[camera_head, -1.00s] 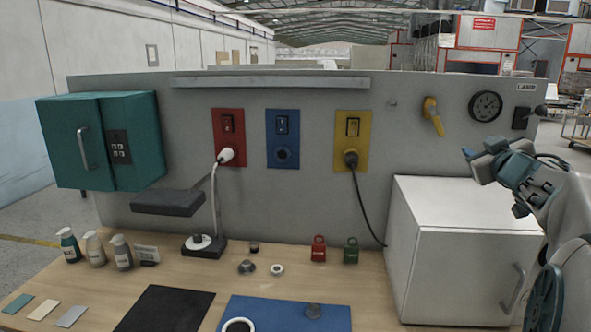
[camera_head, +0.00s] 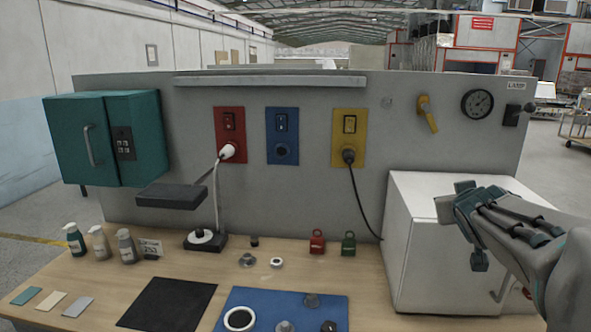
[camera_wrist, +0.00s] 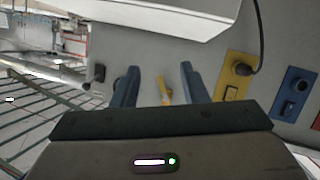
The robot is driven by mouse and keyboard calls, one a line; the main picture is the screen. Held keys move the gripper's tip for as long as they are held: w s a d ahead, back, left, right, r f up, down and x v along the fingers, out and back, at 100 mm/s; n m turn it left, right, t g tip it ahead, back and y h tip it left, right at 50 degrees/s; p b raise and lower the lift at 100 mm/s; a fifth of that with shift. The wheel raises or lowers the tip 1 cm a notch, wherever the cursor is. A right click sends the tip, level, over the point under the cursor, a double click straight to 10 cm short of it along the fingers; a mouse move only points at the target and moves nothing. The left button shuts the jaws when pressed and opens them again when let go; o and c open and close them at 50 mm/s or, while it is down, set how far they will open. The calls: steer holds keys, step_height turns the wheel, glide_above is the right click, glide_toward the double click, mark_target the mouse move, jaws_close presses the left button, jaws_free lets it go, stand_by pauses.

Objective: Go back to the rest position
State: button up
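My gripper (camera_head: 453,198) is at the right of the head view, in front of the white cabinet (camera_head: 436,257), and hides part of its top and front. In the wrist view my gripper (camera_wrist: 159,84) shows two blue fingers spread apart with nothing held between them. The yellow valve handle (camera_wrist: 165,91) on the panel shows in the gap, beyond the fingers.
The wooden bench (camera_head: 85,285) carries a black mat (camera_head: 168,304), a blue mat (camera_head: 265,299) with small parts, bottles (camera_head: 100,243) and padlocks (camera_head: 317,242). A teal box (camera_head: 85,150) and coloured switch plates are on the grey panel (camera_head: 300,195). Open floor lies left.

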steer(key=s+a+f+g+y, duration=0.2)
steer(key=s+a+f+g, duration=0.3)
steer(key=s+a+f, duration=0.4)
steer(key=s+a+f+n+g+y, duration=0.1)
steer(key=s+a+f+g+y, duration=0.2)
steer(key=s+a+f, duration=0.6)
steer(key=s+f+g, duration=0.1)
steer(key=s+g, duration=0.1)
steer(key=s, duration=0.3)
steer(key=shift+s+a+f, duration=0.15)
steer(key=shift+f, duration=0.15)
